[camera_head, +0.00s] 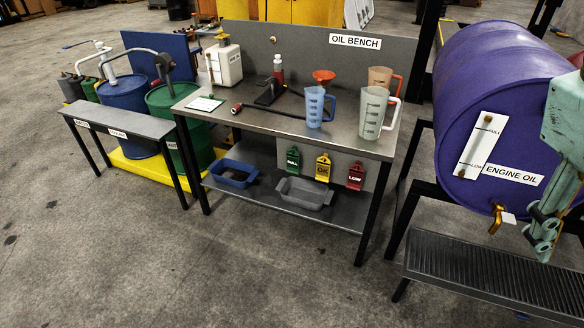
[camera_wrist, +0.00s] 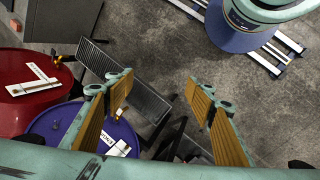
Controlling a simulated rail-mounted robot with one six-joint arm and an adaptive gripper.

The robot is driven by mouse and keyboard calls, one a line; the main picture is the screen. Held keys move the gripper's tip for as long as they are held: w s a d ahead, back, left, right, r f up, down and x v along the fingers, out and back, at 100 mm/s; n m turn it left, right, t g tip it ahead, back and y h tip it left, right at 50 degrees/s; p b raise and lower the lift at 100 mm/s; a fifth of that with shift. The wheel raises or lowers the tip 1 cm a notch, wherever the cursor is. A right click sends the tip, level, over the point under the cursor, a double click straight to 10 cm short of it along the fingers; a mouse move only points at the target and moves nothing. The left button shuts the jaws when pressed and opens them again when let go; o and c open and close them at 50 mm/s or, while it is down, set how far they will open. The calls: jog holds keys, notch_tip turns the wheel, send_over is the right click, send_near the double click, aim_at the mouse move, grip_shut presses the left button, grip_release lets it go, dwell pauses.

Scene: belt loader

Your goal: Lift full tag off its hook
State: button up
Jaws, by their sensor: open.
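The full tag (camera_head: 293,160) is green with white lettering. It hangs at the left of a row of three tags on a grey panel under the oil bench top; its hook is too small to make out. A yellow OK tag (camera_head: 323,167) and a red LOW tag (camera_head: 355,175) hang to its right. My gripper (camera_head: 541,234) is far right of the tags, in front of the purple engine oil drum. In the wrist view my gripper (camera_wrist: 160,95) has its two padded fingers wide apart with nothing between them. The tags are not seen in the wrist view.
The oil bench (camera_head: 230,101) carries jugs, a funnel and a white can. Blue (camera_head: 232,174) and grey (camera_head: 304,193) trays lie on its lower shelf near the tags. The purple drum (camera_head: 490,90) and a grated step (camera_head: 490,273) stand right. Floor in front of the bench is clear.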

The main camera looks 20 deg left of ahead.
jog(key=w+a+f+n+h, duration=0.1)
jog(key=w+n+h, duration=0.1)
jog(key=w, duration=0.6)
jog(key=w+a+f+n+t+h+p, duration=0.1)
jog(key=w+n+h, duration=0.15)
jog(key=w, duration=0.45)
jog(key=w+a+f+n+h, duration=0.1)
jog(key=w+n, duration=0.2)
jog(key=w, duration=0.5)
jog(key=w+a+f+n+t+h+p, duration=0.1)
jog(key=w+a+f+n+t, duration=0.3)
jog(key=w+a, duration=0.45)
jog(key=w+a+f+n+t+h, duration=0.25)
jog(key=w+a+f, duration=0.25)
jog(key=w+a, duration=0.35)
jog(key=w+a+f+n+t+y+p, duration=0.1)
jog(key=w+a+f+n+t+y, duration=0.25)
jog(key=a+f, duration=0.6)
jog(key=w+a+f+n+t+y+p, duration=0.1)
jog(key=w+a+f+n+t, duration=0.4)
jog(key=a, duration=0.8)
jog(key=s+a+f+n+y, duration=0.3)
jog(key=a+f+n+y, duration=0.1)
jog(key=a+f, duration=0.6)
jog(key=s+a+f+n+y, duration=0.4)
jog(key=a+f, duration=0.7)
jog(key=shift+a+t, duration=0.15)
jog(key=shift+t, duration=0.25)
jog(key=shift+w+n, duration=0.15)
jog(key=shift+n, duration=0.1)
